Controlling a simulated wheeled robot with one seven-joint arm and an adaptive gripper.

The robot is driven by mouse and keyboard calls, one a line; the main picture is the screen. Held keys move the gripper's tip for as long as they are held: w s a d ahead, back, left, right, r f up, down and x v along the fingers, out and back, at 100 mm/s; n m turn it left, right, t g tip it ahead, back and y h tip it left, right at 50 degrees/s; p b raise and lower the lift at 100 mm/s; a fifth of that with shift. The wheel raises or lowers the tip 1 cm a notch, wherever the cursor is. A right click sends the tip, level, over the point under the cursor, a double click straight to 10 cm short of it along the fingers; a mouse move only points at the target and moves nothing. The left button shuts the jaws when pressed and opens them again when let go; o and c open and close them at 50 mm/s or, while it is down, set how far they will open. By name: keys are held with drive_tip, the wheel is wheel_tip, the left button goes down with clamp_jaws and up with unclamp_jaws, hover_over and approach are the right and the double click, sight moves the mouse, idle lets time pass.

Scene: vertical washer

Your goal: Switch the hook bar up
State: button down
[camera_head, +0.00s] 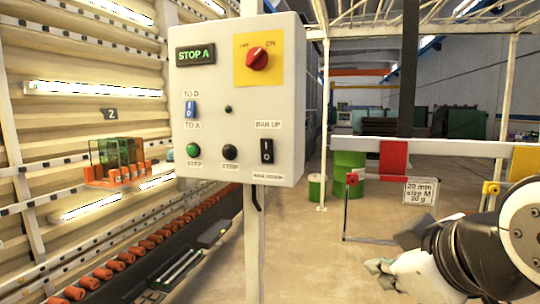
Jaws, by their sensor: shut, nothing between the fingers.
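A pale grey control box (215,120) stands on a post left of centre. Its black rocker switch (266,151) sits at the lower right of the panel, between a "BAR UP" label (267,125) above and a small label, probably "BAR DOWN", below. Which way the rocker is tipped is too small to tell. A white horizontal bar (455,149) with red and yellow parts, possibly the hook bar, crosses the right side. My gripper (378,266) is shut and empty at the lower right, well right of and below the box, touching nothing visible.
The panel also bears a red knob (257,60) on yellow, a blue switch (191,109), a green button (193,150) and a black button (230,152). A sign (420,191) hangs below the bar. Open floor shows between the post and my gripper.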

sight(265, 147)
drive_tip(key=w+a+r+n+t+y+b, duration=0.2)
drive_tip(key=w+a+r+n+t+y, duration=0.1)
drive_tip(key=a+n, duration=0.4)
drive_tip(key=w+a+r+n+t+y+b, duration=0.2)
drive_tip(key=w+a+r+n+t+y, duration=0.2)
drive_tip(key=n, duration=0.6)
drive_tip(key=shift+w+a+r+n+y, duration=0.3)
drive_tip(key=shift+w+a+r+y, duration=0.2)
drive_tip(key=shift+w+a+r, duration=1.25)
drive_tip(key=shift+w+d+r, duration=0.15)
drive_tip(key=shift+d+r, duration=0.2)
drive_tip(key=shift+r, duration=0.1)
drive_tip(key=x, duration=0.4)
drive_tip(key=d+x, duration=0.1)
drive_tip(key=x, duration=0.6)
drive_tip(key=shift+w+r, duration=0.1)
drive_tip(key=shift+w, duration=0.6)
drive_tip(key=shift+w+d+r, duration=0.15)
drive_tip(key=shift+w+d, duration=0.15)
drive_tip(key=shift+w, duration=0.45)
